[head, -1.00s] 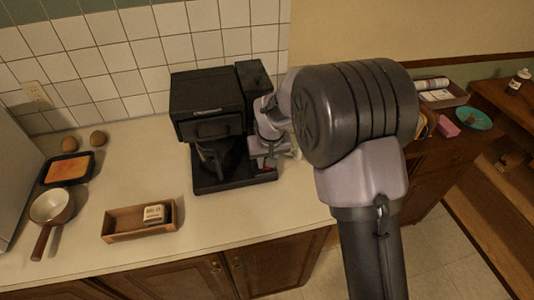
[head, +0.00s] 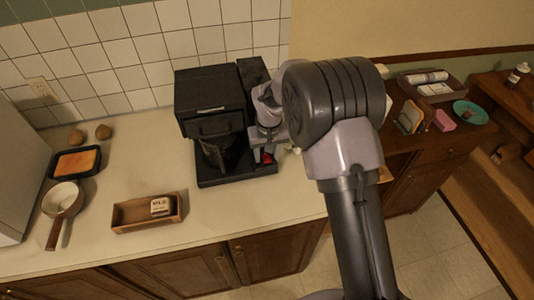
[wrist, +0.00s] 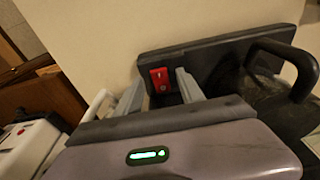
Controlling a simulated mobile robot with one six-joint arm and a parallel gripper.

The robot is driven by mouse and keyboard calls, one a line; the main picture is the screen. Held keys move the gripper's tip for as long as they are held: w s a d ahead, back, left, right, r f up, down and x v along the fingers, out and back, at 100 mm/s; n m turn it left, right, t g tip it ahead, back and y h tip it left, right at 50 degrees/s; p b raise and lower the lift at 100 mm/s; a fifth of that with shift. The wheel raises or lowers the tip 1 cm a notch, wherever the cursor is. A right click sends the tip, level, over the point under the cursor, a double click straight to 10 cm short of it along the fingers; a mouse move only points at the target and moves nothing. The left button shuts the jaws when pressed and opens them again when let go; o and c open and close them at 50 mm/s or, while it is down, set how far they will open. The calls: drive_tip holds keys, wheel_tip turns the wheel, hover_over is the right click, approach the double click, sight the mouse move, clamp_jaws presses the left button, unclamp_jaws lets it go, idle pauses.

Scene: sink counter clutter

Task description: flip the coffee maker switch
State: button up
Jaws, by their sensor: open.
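The black coffee maker (head: 205,98) stands on the counter against the tiled wall, with its glass carafe (head: 219,153) in place. Its red switch (wrist: 160,79) is on the dark base; in the head view the switch (head: 267,158) shows as a small red spot beside my gripper. My gripper (wrist: 158,88) is open and empty. Its two grey fingers straddle the switch in the wrist view, one to each side. I cannot tell whether the fingers touch the base or the switch. In the head view my arm hides part of the counter's right end.
A wooden box (head: 131,224) with a small carton (head: 161,206), a saucepan (head: 63,197) and a black tray (head: 61,170) with orange food lie to the left. The carafe handle (wrist: 297,80) juts out at right in the wrist view. Counter front is clear.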

wheel_tip(320, 180, up, 17)
drive_tip(key=s+p, duration=0.2)
drive_tip(key=p, duration=0.1)
drive_tip(key=shift+d+p, duration=0.3)
drive_tip(key=shift+s+r, duration=0.1)
drive_tip(key=s+d+r+m+t+y+b, duration=0.1)
drive_tip(key=s+d+r+m+b, duration=0.1)
drive_tip(key=s+d+b, duration=0.5)
drive_tip(key=s+d+r+m+t+b, duration=0.1)
drive_tip(key=s+d+m+b, duration=0.2)
drive_tip(key=s, duration=0.8)
drive_tip(key=s+d+f+m+t+b, duration=0.1)
drive_tip(key=s+f+b, duration=0.3)
drive_tip(key=s, duration=0.6)
drive_tip(key=shift+s+d+f+m+t+y, duration=0.35)
drive_tip(key=shift+f+m+t, duration=0.25)
drive_tip(key=shift+f+m, duration=0.25)
